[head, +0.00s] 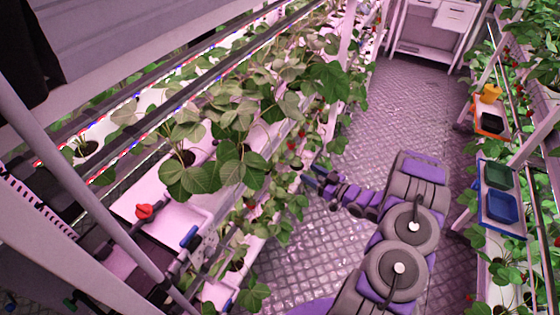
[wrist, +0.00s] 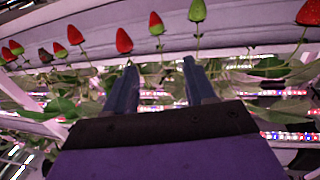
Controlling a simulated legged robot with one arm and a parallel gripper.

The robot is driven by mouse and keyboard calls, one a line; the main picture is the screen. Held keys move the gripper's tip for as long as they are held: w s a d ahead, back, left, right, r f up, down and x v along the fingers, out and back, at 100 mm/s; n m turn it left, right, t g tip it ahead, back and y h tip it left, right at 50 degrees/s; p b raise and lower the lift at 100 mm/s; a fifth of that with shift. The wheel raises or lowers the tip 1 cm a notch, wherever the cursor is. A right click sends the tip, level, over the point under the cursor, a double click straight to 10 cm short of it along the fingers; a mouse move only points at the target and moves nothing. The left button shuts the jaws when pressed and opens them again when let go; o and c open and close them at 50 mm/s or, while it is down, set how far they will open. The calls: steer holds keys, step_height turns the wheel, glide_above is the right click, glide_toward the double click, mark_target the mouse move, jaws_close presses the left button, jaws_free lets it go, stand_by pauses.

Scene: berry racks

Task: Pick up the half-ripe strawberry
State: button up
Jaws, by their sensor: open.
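Several strawberries hang in a row in the wrist view, stems running downward in the picture. A mostly red one (wrist: 156,22) is beyond the gap between my fingers, with a green one (wrist: 197,10) just right of it and a red one (wrist: 124,40) to its left. In the head view my gripper (head: 314,176) reaches left to the plant rack, beside the leaves and below small red berries (head: 292,145).
The left rack has white planters (head: 170,215) with dense leaves overhanging the aisle. On the right rack are a blue bin (head: 501,207), a dark green bin (head: 498,174) and an orange tray (head: 489,121). The patterned aisle floor (head: 395,110) is open toward a white cabinet (head: 425,30).

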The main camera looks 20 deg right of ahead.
glide_toward(283, 157)
steer(key=x, duration=0.3)
steer(key=b+x, duration=0.1)
steer(key=shift+w+a+r, duration=0.15)
steer(key=shift+a+r, duration=0.15)
steer(key=shift+r, duration=0.05)
steer(key=x, duration=0.1)
steer(key=b+x, duration=0.1)
steer(key=x, duration=0.2)
steer(key=shift+w+d+f+b, duration=0.2)
steer(key=shift+w+f+b, duration=0.1)
steer(key=shift+w, duration=0.05)
steer(key=shift+w+a, duration=0.15)
steer(key=shift+w, duration=0.15)
steer(key=shift+w+a+r, duration=0.15)
steer(key=shift+a+r, duration=0.05)
steer(key=shift+a, duration=0.45)
steer(key=shift+c, duration=1.2)
steer(key=shift+d, duration=0.4)
steer(key=c, duration=0.4)
